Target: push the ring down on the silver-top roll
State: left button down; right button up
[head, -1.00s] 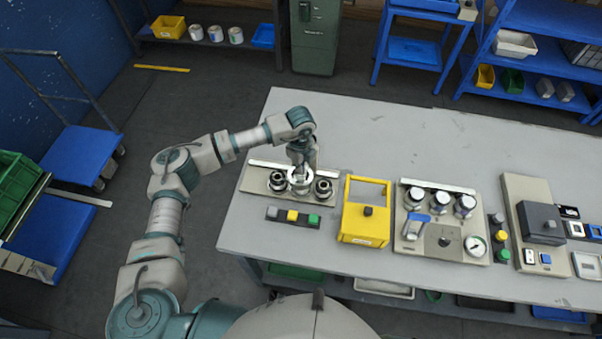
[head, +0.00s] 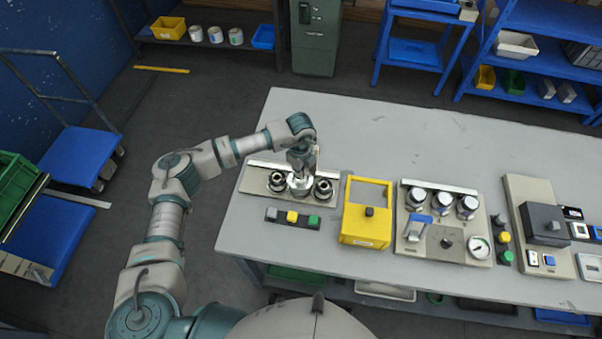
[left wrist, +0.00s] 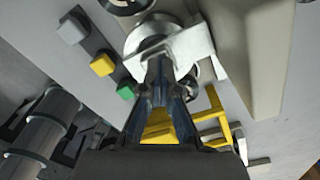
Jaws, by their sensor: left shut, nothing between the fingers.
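Three rolls stand in a row on a beige plate (head: 252,185) at the table's left end. The middle one, the silver-top roll (head: 299,187), shows bright metal between two darker rolls (head: 277,181) and (head: 323,188). My left gripper (head: 300,170) points down over the middle roll, its fingers shut and empty. In the left wrist view the fingertips (left wrist: 163,68) are at a bright flat metal piece (left wrist: 190,47) by a round silver roll (left wrist: 150,35). I cannot tell the ring apart from the roll top, nor whether the fingers touch it. My right gripper is out of view.
A grey, yellow and green button strip (head: 292,217) lies in front of the rolls. A yellow frame (head: 365,237) stands to their right, then a panel with silver knobs (head: 467,206) and a gauge (head: 480,246). The table behind is clear (head: 400,140).

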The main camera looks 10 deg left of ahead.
pick_arm(q)
notch_tip(320, 180, up, 8)
jog(key=p, duration=0.5)
jog(key=shift+r, duration=0.25)
dwell(0.4)
